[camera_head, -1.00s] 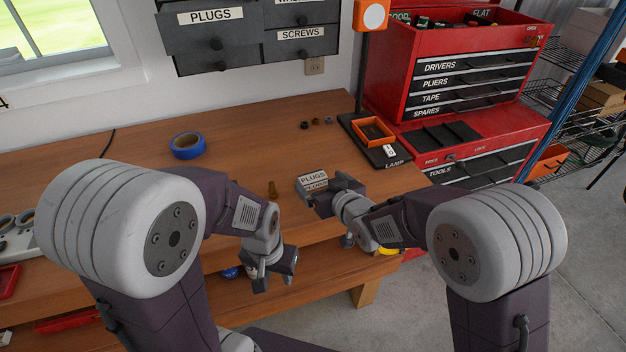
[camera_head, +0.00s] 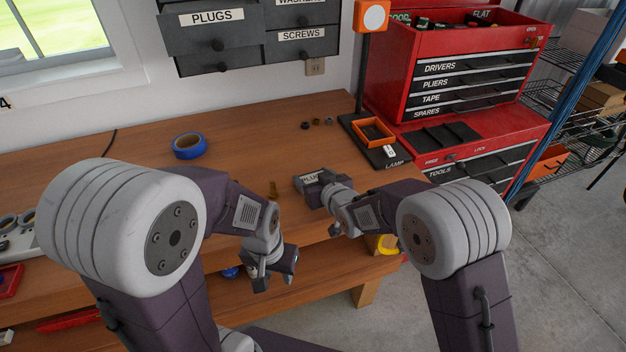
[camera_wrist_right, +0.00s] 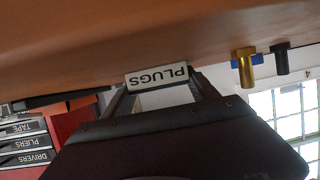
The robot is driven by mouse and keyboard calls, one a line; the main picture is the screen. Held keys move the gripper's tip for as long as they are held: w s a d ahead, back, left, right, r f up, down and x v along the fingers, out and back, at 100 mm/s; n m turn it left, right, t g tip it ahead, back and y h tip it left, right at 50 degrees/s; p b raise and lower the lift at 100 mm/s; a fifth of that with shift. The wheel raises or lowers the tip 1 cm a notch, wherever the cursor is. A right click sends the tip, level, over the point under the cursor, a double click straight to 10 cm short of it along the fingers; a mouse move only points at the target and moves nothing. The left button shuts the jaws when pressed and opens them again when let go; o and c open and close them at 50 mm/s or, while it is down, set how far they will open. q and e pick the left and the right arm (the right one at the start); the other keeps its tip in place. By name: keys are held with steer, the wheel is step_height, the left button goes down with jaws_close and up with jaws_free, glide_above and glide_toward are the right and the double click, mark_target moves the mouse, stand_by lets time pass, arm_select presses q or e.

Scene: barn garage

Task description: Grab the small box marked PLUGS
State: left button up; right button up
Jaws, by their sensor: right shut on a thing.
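The small box marked PLUGS (camera_head: 311,178) is on the workbench, near its front edge, partly hidden by my right gripper (camera_head: 314,188). In the right wrist view, the box's white label (camera_wrist_right: 157,77) shows upside down between the two fingers of my right gripper (camera_wrist_right: 160,92), which is shut on it. I cannot tell whether the box is clear of the bench top. My left gripper (camera_head: 275,272) hangs in front of the bench edge, away from the box; its finger opening is unclear.
A brass-coloured piece (camera_head: 273,189) stands left of the box. Blue tape (camera_head: 189,146) lies farther back. An orange tray (camera_head: 373,131) on a dark base is at the back right, before the red tool chest (camera_head: 455,85). A drawer also labelled PLUGS (camera_head: 212,35) hangs above.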

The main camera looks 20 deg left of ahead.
mark_target(313, 176)
step_height(313, 176, up, 4)
steer(key=shift+r, duration=0.2)
steer(key=s+d+r+p, duration=0.2)
steer(key=s+d+r, duration=0.3)
steer(key=d, duration=0.5)
steer(key=shift+s+d+r, duration=0.15)
steer(key=shift+s+r, duration=0.2)
steer(key=shift+r, duration=0.45)
